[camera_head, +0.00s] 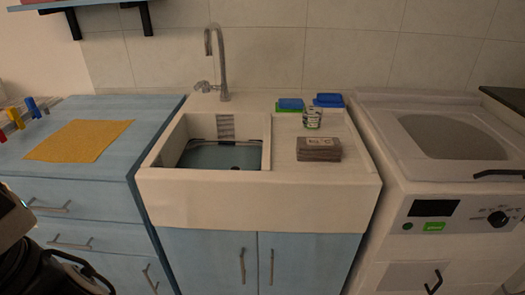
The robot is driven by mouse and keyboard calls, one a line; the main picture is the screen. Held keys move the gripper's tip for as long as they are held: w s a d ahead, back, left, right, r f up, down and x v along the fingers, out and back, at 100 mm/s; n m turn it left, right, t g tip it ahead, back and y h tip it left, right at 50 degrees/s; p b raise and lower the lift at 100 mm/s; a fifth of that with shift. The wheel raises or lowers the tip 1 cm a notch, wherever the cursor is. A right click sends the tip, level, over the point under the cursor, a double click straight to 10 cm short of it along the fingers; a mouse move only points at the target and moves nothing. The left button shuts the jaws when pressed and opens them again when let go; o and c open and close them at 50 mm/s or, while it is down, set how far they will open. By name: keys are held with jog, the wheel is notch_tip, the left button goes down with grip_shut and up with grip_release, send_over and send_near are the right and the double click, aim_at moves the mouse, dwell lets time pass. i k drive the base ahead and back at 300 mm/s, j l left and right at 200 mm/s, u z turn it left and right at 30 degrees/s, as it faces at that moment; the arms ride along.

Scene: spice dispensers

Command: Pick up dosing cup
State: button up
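A small cup-like container (312,118) with a whitish and green patterned side stands upright on the sink's right drainboard. It is the nearest match to a dosing cup, but it is too small to be sure. A brown box-like block (319,149) lies in front of it, and blue items are behind it. A black part of my arm (62,274) shows at the lower left corner, cut off by the frame edge. It seems to include my gripper, far from the container; its fingertips cannot be made out.
Blue-and-green items (290,104) and a blue item (328,100) are at the drainboard's back. The sink basin (222,155) and tap (219,62) are left of it. A yellow cloth (78,140) lies on the left counter. A white appliance (440,185) stands right.

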aim_at(312, 114)
jog(key=i+l, duration=0.3)
jog(key=i, duration=0.2)
jog(key=i+l, duration=0.35)
jog(key=i, duration=0.1)
